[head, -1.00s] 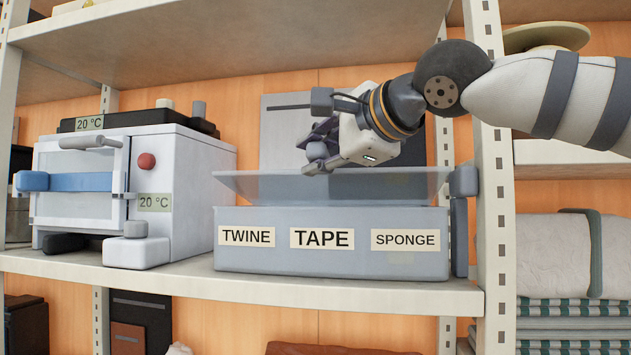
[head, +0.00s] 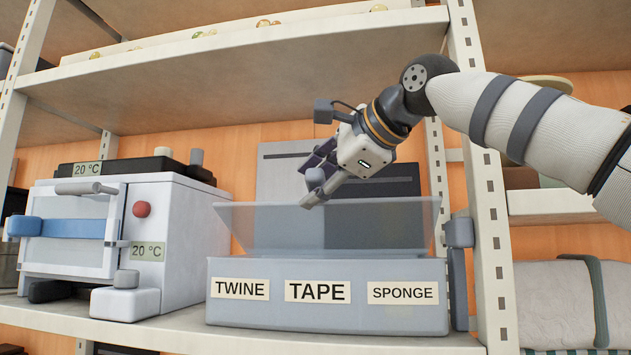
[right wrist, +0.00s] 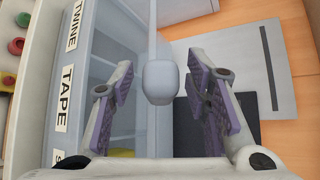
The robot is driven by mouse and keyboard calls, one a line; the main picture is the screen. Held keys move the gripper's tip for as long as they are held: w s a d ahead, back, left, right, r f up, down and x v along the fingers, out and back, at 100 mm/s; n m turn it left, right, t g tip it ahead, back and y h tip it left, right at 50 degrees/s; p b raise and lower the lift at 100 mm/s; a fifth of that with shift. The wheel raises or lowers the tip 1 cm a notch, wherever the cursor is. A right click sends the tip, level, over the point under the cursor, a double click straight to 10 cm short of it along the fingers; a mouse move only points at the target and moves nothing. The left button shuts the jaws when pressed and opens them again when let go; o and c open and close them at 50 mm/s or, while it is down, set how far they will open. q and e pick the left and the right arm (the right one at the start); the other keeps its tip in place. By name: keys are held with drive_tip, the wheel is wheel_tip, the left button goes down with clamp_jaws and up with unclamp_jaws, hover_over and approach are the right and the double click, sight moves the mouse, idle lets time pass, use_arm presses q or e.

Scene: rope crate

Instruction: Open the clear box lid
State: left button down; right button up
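The clear box (head: 325,315) sits on the shelf, with TWINE, TAPE and SPONGE labels on its front. Its translucent lid (head: 385,222) is tilted up, partly open. My right gripper (head: 312,190) is at the lid's upper edge, left of its middle. In the right wrist view its fingers (right wrist: 160,95) are spread, with a grey rounded knob (right wrist: 160,82) between them and gaps on both sides. The box front (right wrist: 70,70) is at left there, and something yellow (right wrist: 122,153) shows inside. My left gripper is not in view.
A white oven-like device (head: 175,235) with a blue handle stands left of the box. A perforated shelf post (head: 487,220) is close on the right. A grey panel (head: 275,185) stands behind, and another shelf (head: 240,65) is overhead.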

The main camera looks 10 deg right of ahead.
drive_tip(key=v, duration=1.2)
drive_tip(key=shift+c, duration=0.5)
